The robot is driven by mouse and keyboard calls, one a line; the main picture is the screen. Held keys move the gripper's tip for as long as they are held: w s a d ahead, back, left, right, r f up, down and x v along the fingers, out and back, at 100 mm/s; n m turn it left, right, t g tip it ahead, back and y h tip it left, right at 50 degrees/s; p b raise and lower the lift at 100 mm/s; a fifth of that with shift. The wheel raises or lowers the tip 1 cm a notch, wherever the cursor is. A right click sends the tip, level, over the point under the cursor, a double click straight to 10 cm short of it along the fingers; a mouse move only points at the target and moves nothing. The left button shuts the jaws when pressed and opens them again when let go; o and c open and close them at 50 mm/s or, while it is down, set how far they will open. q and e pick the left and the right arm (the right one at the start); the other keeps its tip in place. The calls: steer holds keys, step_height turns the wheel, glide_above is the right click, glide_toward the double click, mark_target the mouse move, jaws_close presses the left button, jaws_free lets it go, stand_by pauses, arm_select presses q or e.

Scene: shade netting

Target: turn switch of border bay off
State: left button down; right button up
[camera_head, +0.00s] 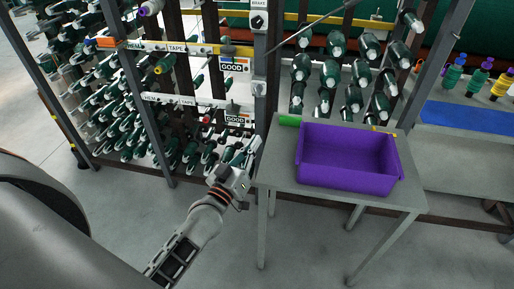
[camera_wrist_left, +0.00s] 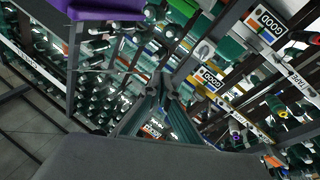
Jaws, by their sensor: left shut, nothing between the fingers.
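My left gripper (camera_head: 241,172) is shut and empty in front of the rack, left of the small table. In the left wrist view its fingers (camera_wrist_left: 165,98) point at the rack's rows of spools. No label reading border is legible, so I cannot tell which bay it is. A post carries a dark knob under a BRAKE label (camera_head: 259,20). Two GOOD panels, an upper one (camera_head: 234,66) and a lower one (camera_head: 236,118), sit left of that post, apart from my gripper. The GOOD panels also show in the left wrist view (camera_wrist_left: 270,22). Switch positions are too small to tell.
A purple bin (camera_head: 346,184) and a green item (camera_head: 289,120) stand on a grey table (camera_head: 282,170) right of my gripper. Rails labelled MESH and TAPE (camera_head: 176,48) cross the rack at left. Floor in front is clear.

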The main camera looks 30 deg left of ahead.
arm_select(q)
steer(key=shift+s+d+f+m+g+h, duration=0.15)
steer(key=shift+d+m+h, duration=0.2)
steer(key=shift+s+d+f+m+g+h, duration=0.1)
steer(key=shift+s+d+m+g+h, duration=0.05)
steer(key=shift+d+m+h, duration=0.2)
